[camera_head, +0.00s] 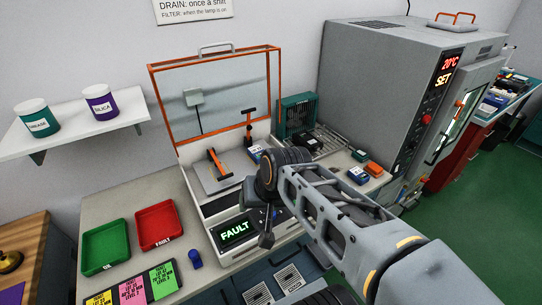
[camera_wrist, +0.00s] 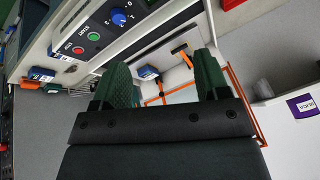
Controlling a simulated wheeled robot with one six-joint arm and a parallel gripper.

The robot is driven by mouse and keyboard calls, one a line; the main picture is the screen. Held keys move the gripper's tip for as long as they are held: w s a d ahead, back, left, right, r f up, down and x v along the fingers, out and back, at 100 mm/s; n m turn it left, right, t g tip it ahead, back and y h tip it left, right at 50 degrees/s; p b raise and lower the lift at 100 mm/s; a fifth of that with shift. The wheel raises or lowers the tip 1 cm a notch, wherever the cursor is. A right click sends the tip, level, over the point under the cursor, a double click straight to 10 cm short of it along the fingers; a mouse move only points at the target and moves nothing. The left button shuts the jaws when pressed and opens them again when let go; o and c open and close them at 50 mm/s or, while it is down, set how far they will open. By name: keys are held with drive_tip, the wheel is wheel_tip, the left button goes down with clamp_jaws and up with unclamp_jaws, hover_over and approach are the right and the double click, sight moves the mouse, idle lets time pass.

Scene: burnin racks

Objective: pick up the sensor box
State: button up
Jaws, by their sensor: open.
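A small blue box with a white label (camera_head: 254,153) lies inside the open-lidded test station, right of an orange-handled clamp. In the wrist view a blue box (camera_wrist: 147,72) shows between the fingers, some way beyond them. Similar blue boxes (camera_head: 358,175) lie on the bench to the right; one also shows in the wrist view (camera_wrist: 42,74). I cannot tell which one is the sensor box. My gripper (camera_wrist: 163,80) is open, its green fingers apart with nothing between them. In the head view the arm end hangs before the station and its fingers are hard to make out.
The station's display (camera_head: 235,232) reads FAULT. Its orange-framed lid (camera_head: 210,95) stands raised. A green tray (camera_head: 106,248) and a red tray (camera_head: 158,225) lie left, with a blue knob-like piece (camera_head: 195,259) beside them. A large grey oven (camera_head: 380,85) stands right.

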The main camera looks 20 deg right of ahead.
drive_tip(key=o, duration=0.3)
drive_tip(key=w+f+m+t+y+b, duration=0.1)
drive_tip(key=w+f+m+y+b, duration=0.1)
drive_tip(key=w+m, duration=0.5)
wheel_tip(320, 180, down, 3)
drive_tip(key=shift+r+y+b, duration=0.2)
drive_tip(key=shift+y+b, duration=0.2)
drive_tip(key=shift+b, duration=0.45)
drive_tip(key=shift+o, duration=0.9)
drive_tip(key=w+d+f+m+t+y+b, duration=0.1)
drive_tip(key=w+d+f+m+t+b, duration=0.1)
drive_tip(key=w+m, duration=0.6)
drive_tip(key=shift+d+f+t+b, duration=0.3)
drive_tip(key=shift+d+f+b, duration=0.25)
drive_tip(key=shift+d+b, duration=0.25)
drive_tip(key=m+t+h+b, duration=0.3)
drive_tip(key=m+t+b, duration=0.2)
drive_tip(key=m, duration=1.1)
approach(263, 157)
drive_tip(key=x, duration=0.5)
drive_tip(key=shift+d, duration=0.25)
drive_tip(key=shift+a+p+x, duration=0.15)
drive_tip(key=shift+p+x, duration=0.25)
drive_tip(key=shift+x, duration=1.1)
drive_tip(key=shift+a+p+x, duration=0.1)
drive_tip(key=shift+p+x, duration=0.3)
drive_tip(key=shift+x, duration=1.1)
